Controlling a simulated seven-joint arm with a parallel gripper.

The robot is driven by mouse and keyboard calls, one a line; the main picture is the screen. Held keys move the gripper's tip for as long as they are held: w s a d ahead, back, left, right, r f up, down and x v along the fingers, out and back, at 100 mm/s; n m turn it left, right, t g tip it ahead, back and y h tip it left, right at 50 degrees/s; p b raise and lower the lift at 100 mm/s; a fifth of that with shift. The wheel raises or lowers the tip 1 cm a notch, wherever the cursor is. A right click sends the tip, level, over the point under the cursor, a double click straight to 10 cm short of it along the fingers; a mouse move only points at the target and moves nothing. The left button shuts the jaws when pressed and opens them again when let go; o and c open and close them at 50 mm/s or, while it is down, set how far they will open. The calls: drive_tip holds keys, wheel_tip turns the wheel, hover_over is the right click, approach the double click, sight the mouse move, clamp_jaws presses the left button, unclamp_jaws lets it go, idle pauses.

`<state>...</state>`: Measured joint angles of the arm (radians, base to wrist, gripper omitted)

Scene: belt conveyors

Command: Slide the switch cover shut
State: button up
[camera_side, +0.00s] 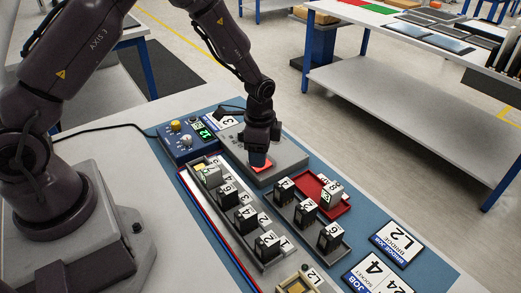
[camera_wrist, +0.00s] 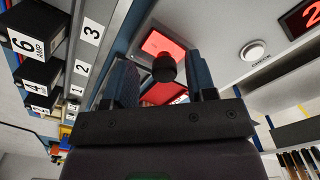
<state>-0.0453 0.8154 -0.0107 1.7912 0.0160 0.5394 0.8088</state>
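A grey panel (camera_side: 285,150) lies under my gripper (camera_side: 261,160) in the side view, and a red-lit patch (camera_side: 261,166) shows right at the fingertips. In the wrist view, a red-lit window (camera_wrist: 160,44) sits in the grey panel, with a round black knob (camera_wrist: 165,69) just below it. The knob appears between the two fingers of my gripper (camera_wrist: 160,82), with a gap on each side. The fingers are apart and no hold on the knob shows. Which part is the sliding switch cover, and how far it stands open, I cannot tell.
A white round button marked CHECK (camera_wrist: 253,51) and a red digit display (camera_wrist: 303,18) are on the panel. A blue control box (camera_side: 184,142), a grey rack of numbered black blocks (camera_side: 262,262) and a red tray (camera_side: 337,209) stand close by. Job cards (camera_side: 397,243) lie at the front right.

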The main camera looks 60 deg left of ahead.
wheel_tip(320, 180, up, 13)
idle(0.6)
drive_tip(key=s+r+n+t, duration=0.2)
drive_tip(key=s+r+n, duration=0.2)
drive_tip(key=s+r, duration=0.4)
drive_tip(key=s+d+r+n+t, duration=0.1)
drive_tip(key=s+r+n+t, duration=0.2)
drive_tip(key=s, duration=1)
wheel_tip(320, 180, up, 5)
drive_tip(key=shift+s+d+n+t, duration=0.25)
drive_tip(key=shift+s+n+t, duration=0.1)
drive_tip(key=shift+n, duration=0.65)
